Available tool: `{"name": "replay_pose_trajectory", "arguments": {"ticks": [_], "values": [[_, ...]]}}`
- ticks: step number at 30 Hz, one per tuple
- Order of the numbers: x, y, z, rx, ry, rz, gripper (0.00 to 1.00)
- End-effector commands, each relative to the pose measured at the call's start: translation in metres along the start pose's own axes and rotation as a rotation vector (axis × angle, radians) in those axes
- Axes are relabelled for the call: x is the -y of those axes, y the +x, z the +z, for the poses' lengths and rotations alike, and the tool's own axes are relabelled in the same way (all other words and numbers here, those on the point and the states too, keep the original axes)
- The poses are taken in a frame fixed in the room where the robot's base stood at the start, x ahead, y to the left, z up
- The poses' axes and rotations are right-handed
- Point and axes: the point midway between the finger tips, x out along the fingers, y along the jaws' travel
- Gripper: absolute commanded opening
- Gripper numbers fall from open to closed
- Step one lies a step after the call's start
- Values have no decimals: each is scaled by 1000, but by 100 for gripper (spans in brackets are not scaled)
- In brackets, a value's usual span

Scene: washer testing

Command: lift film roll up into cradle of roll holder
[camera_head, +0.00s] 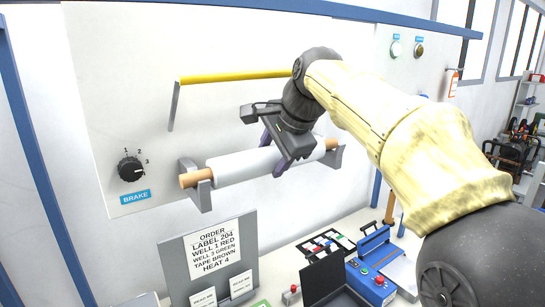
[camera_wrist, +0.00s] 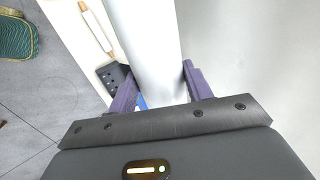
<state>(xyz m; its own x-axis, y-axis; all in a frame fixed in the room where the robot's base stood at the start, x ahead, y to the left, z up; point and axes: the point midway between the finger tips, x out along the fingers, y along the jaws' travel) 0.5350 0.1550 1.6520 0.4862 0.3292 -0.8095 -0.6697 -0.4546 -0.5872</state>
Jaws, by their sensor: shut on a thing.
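The film roll (camera_head: 228,168) is a white cylinder with brown core ends, lying nearly level in front of the wall panel. My gripper (camera_head: 274,156) is shut on the film roll from above, around its middle. In the wrist view the purple fingers stand on both sides of the white film roll (camera_wrist: 150,40). The roll holder has a grey left bracket (camera_head: 204,197) and a grey right bracket (camera_head: 337,158). The core ends are at the brackets' upper parts; I cannot tell whether they rest in the cradle or hover just above.
A yellow bar (camera_head: 225,78) on a grey arm crosses the panel above the roll. A brake knob (camera_head: 131,168) is at the left. Below are an order sign (camera_head: 212,250), a blue device (camera_head: 372,280) and a black open box (camera_head: 325,280) on the table.

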Motion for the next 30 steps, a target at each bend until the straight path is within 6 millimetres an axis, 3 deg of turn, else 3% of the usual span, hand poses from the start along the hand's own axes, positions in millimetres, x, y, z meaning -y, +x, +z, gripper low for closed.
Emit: {"name": "replay_pose_trajectory", "arguments": {"ticks": [14,23,30], "values": [[21,-28,0,-1,0,-5,5],[-31,-59,0,-6,4,-6,5],[-82,-96,0,-6,4,-6,5]]}}
